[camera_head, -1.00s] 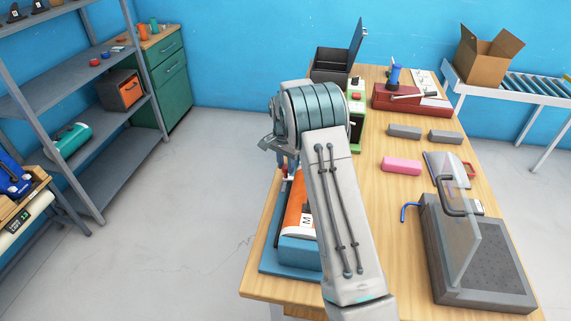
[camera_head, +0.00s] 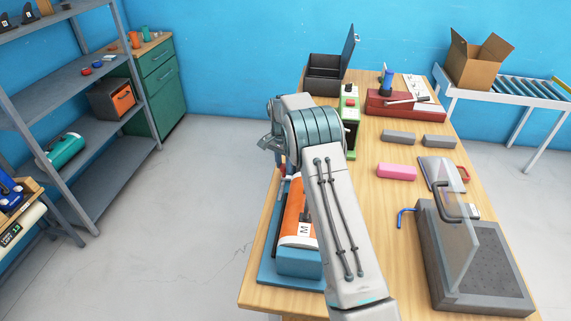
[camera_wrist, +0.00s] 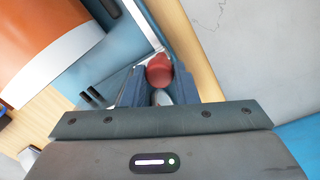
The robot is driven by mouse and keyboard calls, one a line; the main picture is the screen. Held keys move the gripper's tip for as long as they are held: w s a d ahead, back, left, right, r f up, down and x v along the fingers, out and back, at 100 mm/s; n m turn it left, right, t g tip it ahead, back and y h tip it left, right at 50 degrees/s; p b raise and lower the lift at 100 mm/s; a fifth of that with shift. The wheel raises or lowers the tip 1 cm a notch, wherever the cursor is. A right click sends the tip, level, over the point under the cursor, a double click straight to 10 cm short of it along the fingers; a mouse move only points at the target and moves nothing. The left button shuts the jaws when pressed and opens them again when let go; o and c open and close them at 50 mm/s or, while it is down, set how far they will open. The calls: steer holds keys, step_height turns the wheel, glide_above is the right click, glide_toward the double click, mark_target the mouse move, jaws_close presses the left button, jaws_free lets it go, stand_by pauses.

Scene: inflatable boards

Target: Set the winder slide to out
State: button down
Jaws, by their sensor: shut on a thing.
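The winder is an orange and blue machine (camera_head: 298,215) marked M, on a blue base at the near left of the table; my arm covers its right side. In the wrist view its orange and white drum (camera_wrist: 40,40) is at upper left. A red knob (camera_wrist: 158,70) stands between the fingertips of my gripper (camera_wrist: 158,88), which is shut on it. A small metal part shows under the knob. In the head view my wrist hides most of the gripper. The slide's track and any in or out marks cannot be made out.
On the wooden table (camera_head: 375,255) are a grey case with a clear lid (camera_head: 480,265), a pink block (camera_head: 397,171), grey blocks (camera_head: 398,137), a red tool base (camera_head: 395,104) and an open dark box (camera_head: 325,75). Open floor lies left of the table.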

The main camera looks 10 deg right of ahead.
steer(key=c, duration=1.4)
jaws_free()
steer(key=shift+w, duration=0.3)
steer(key=shift+r, duration=0.1)
step_height(320, 180, up, 14)
steer(key=b, duration=0.1)
steer(key=shift+w+a+b, duration=0.15)
steer(key=shift+a+b, duration=0.05)
steer(key=shift+b, duration=0.15)
